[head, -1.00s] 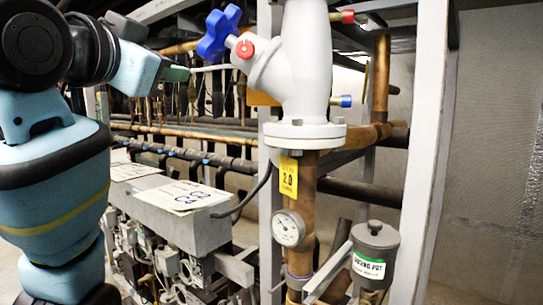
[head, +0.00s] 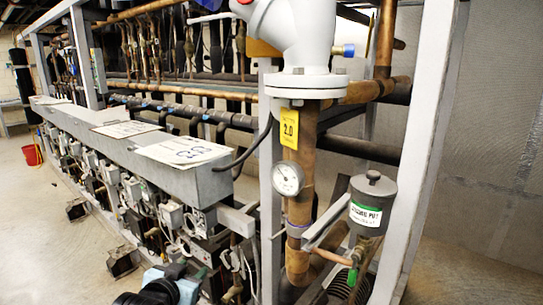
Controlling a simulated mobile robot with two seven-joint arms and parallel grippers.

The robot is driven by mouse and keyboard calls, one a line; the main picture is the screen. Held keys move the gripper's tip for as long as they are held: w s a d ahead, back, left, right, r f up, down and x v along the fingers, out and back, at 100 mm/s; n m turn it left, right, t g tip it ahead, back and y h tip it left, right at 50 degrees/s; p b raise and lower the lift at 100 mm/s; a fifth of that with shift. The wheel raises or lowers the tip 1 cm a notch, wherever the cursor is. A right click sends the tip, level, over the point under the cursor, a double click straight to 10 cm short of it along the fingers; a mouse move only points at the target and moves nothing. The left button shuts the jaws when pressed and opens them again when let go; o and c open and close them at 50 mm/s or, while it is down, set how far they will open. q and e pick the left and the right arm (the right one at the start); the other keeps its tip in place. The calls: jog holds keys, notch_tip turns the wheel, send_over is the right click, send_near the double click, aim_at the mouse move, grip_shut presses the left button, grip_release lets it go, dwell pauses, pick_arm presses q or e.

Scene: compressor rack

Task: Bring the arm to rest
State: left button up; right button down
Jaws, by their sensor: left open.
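My left gripper (head: 188,272) shows at the bottom edge, left of centre, with its light blue and black wrist cut off by the frame. It is open, and I see nothing between its fingers. It is low in front of the rack, apart from the white valve body (head: 292,38) at the top. My right gripper is not in view.
A copper pipe (head: 299,208) with a gauge (head: 288,180) stands right of the gripper. A grey pot (head: 372,204) hangs beside it. A grey beam (head: 205,181) with small motors (head: 196,219) below runs left.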

pick_arm(q)
jog(key=s+a+f+n+g, duration=0.1)
jog(key=s+f, duration=0.7)
jog(key=f, duration=0.2)
jog(key=s+f+g, duration=0.1)
jog(key=s+f, duration=0.7)
jog(key=f, duration=0.3)
jog(key=s+f+g, duration=0.1)
jog(key=s+f, duration=0.3)
jog(key=s, duration=0.4)
jog(key=s+f, duration=0.4)
jog(key=s, duration=0.5)
jog(key=shift+s+a+f+n+g+y, duration=0.2)
jog(key=shift+s+a+n+g+y, duration=0.1)
jog(key=shift+a+g, duration=0.1)
